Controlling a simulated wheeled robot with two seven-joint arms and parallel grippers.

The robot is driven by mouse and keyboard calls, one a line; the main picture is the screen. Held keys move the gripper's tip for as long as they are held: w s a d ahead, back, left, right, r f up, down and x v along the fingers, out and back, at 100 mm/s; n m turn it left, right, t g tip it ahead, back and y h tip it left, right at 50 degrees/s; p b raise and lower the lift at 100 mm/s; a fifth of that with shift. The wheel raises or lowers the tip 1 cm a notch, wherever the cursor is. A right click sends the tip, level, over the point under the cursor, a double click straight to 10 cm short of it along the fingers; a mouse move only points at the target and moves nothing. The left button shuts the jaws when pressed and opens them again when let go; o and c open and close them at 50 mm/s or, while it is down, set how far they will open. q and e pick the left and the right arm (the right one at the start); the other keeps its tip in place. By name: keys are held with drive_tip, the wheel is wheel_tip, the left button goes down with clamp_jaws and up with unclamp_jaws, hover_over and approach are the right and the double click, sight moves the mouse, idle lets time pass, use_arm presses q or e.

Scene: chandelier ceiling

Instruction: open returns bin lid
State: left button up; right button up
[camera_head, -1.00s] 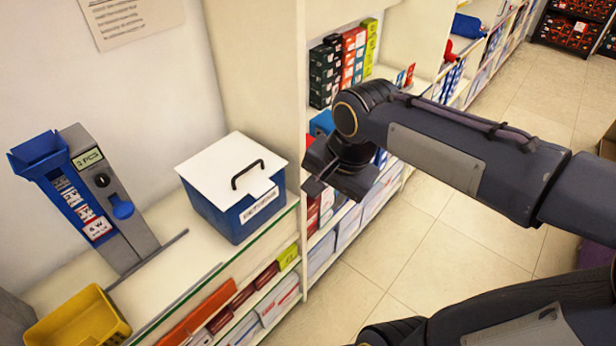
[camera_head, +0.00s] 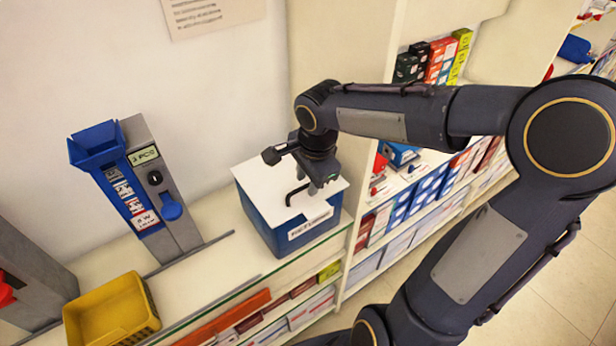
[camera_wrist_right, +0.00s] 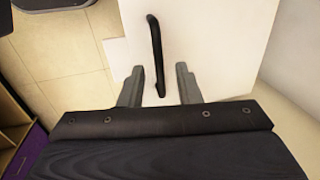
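The returns bin is a blue box (camera_head: 268,228) with a labelled front, standing on the counter in the head view. Its white lid (camera_head: 262,188) lies closed on top and carries a black handle (camera_head: 296,192). My right gripper (camera_head: 300,170) is over the lid, close to the handle, and hides part of the lid. In the right wrist view the two fingers (camera_wrist_right: 158,88) are apart, with the lower end of the black handle (camera_wrist_right: 155,50) between them. I cannot tell whether they touch it. My left gripper is not in view.
A blue and grey dispenser (camera_head: 150,190) stands left of the bin. A yellow basket (camera_head: 112,312) sits at the counter's front left. A shelf upright (camera_head: 375,130) and stocked shelves (camera_head: 410,190) are right of the bin. A wall is behind.

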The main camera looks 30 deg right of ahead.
clamp_jaws()
drive_tip(key=shift+r, duration=0.15)
